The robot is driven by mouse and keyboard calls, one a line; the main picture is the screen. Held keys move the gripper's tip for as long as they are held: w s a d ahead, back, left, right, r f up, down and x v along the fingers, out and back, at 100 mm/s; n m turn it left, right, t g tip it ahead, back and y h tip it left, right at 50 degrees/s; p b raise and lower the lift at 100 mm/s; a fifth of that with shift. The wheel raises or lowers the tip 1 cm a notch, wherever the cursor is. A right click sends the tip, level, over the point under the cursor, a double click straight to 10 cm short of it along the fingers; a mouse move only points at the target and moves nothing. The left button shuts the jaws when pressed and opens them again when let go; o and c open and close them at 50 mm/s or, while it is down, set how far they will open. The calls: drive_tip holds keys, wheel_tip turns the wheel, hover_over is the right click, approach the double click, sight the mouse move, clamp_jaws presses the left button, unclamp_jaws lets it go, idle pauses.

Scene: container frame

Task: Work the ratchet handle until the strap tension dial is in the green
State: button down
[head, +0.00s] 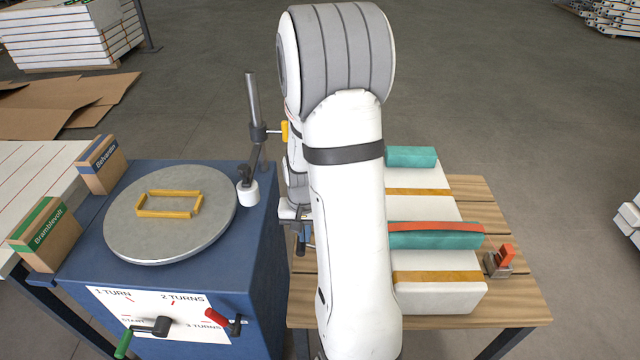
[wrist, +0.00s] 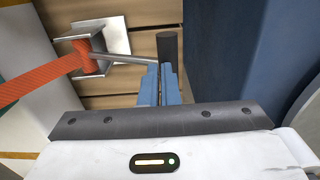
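The ratchet (wrist: 92,58) shows in the wrist view as a metal bracket with an orange strap (wrist: 38,82) running left from it. A grey metal rod, the ratchet handle (wrist: 130,58), reaches right from it to a dark cylindrical grip (wrist: 169,46). My gripper (wrist: 163,78) has its blue fingers close together at this grip and looks shut on it. In the head view my gripper (head: 301,232) is left of my arm, which hides the ratchet. The orange strap (head: 435,227) crosses a teal block there. I cannot make out a strap tension dial with a green zone.
A blue cabinet (head: 250,270) stands close left of my gripper, with a round lid, an upright post and a turn-marked panel (head: 110,303) with a green-handled crank. White, teal and yellow-banded cargo lies on the slatted wooden table (head: 530,300). An orange-ended buckle (head: 500,261) is at right.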

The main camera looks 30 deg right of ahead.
drive_tip(key=shift+w+a+f+b, duration=0.1)
drive_tip(key=shift+a+f+b, duration=0.05)
drive_tip(key=shift+f+b, duration=0.6)
drive_tip(key=shift+w+a+f+b, duration=0.15)
drive_tip(key=shift+f+b, duration=0.25)
drive_tip(key=shift+f, duration=0.55)
wheel_tip(320, 180, up, 12)
drive_tip(key=p, duration=0.8)
drive_tip(key=shift+p, duration=0.4)
drive_tip(key=shift+r, duration=0.15)
drive_tip(key=s+a+r+n+t, duration=0.1)
drive_tip(key=s+a+r+n, duration=0.2)
drive_tip(key=s+a+r, duration=0.3)
drive_tip(key=s+a+r+n+t, duration=0.1)
drive_tip(key=s+a+r+n, duration=0.2)
drive_tip(key=s+a+r, duration=0.3)
wheel_tip(320, 180, up, 5)
drive_tip(key=shift+s+r+n+t, duration=0.2)
drive_tip(key=shift+s+n+t, duration=0.2)
drive_tip(key=shift+s, duration=0.4)
